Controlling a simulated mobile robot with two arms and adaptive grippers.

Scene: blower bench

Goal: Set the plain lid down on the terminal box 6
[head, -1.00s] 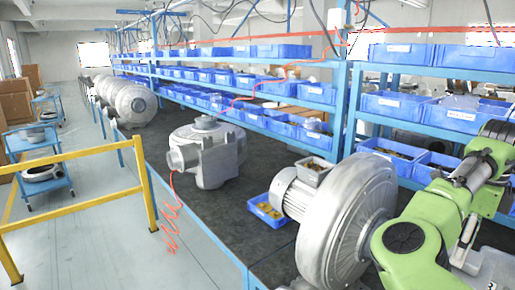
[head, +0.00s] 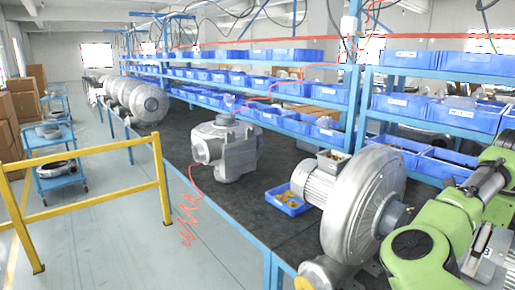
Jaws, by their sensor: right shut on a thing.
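My right arm (head: 425,245), green and grey, reaches in at the lower right, beside the large grey blower (head: 362,205). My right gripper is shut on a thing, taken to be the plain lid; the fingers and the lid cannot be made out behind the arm. A small open terminal box (head: 333,160) sits on top of the blower's ribbed motor, with no lid on it and small parts inside. Its number cannot be read, so I cannot tell whether it is terminal box 6. My left gripper is not in view.
A blue tray (head: 287,200) with small parts lies left of the motor on the dark bench (head: 240,212). Another grey blower (head: 228,148) stands farther back. Racks of blue bins (head: 398,104) line the far side. A yellow rail (head: 95,207) stands in the aisle.

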